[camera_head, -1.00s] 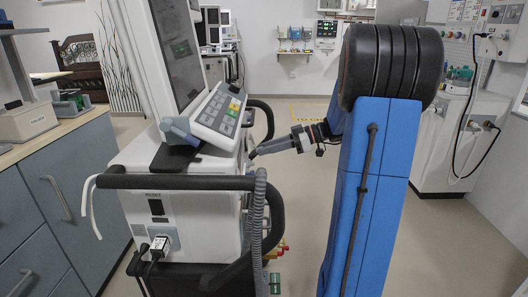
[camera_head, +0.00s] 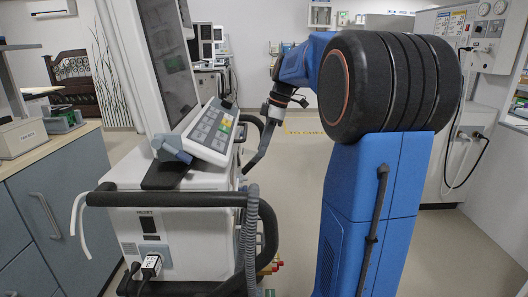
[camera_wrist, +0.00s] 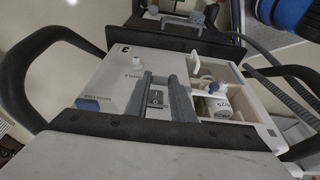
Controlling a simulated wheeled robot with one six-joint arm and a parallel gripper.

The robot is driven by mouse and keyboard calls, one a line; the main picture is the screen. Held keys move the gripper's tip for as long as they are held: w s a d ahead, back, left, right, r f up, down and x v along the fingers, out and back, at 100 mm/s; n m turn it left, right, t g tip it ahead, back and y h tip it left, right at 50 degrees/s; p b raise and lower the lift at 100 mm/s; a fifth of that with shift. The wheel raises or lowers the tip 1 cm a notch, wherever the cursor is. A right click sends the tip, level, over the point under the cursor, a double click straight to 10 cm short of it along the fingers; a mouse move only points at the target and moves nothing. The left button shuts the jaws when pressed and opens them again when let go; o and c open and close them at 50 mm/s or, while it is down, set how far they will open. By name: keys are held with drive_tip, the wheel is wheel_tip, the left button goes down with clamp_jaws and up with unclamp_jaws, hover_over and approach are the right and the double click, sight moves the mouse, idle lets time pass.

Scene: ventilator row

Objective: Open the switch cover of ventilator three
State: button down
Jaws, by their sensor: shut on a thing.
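The ventilator (camera_head: 180,225) stands left of my arm, with its screen and tilted keypad on top. In the wrist view its white side panel (camera_wrist: 118,75) carries a "3". My gripper (camera_wrist: 160,79) is at that panel, with two grey fingers around the dark switch (camera_wrist: 155,98). The fingers are shut on what appears to be the switch cover, which is mostly hidden between them, so I cannot tell its angle. In the head view my gripper (camera_head: 250,165) points down and left at the ventilator's far right side.
An open compartment (camera_wrist: 205,75) with a white labelled part sits right of the switch. Black rails (camera_head: 185,199) and a grey hose (camera_head: 251,235) edge the ventilator. A cabinet (camera_head: 60,200) stands at left. Floor between ventilator and right wall is clear beside my arm.

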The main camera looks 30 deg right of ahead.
sight(254, 153)
drive_tip(key=shift+w+a+r+g+h, duration=0.2)
drive_tip(key=shift+a+r+g+h, duration=0.1)
drive_tip(key=shift+r+g+h, duration=0.5)
drive_tip(key=shift+w+a+r+g+h, duration=0.25)
drive_tip(key=shift+r+g+h, duration=0.25)
drive_tip(key=shift+h, duration=0.6)
drive_tip(key=shift+a, duration=0.1)
drive_tip(key=c, duration=1.5)
unclamp_jaws()
drive_tip(key=r, duration=0.5)
drive_tip(key=a+r, duration=0.1)
drive_tip(key=r, duration=0.5)
drive_tip(key=w+r, duration=0.1)
drive_tip(key=r, duration=0.5)
drive_tip(key=shift+a+r, duration=0.1)
drive_tip(key=shift+a, duration=0.15)
drive_tip(key=shift+s, duration=0.1)
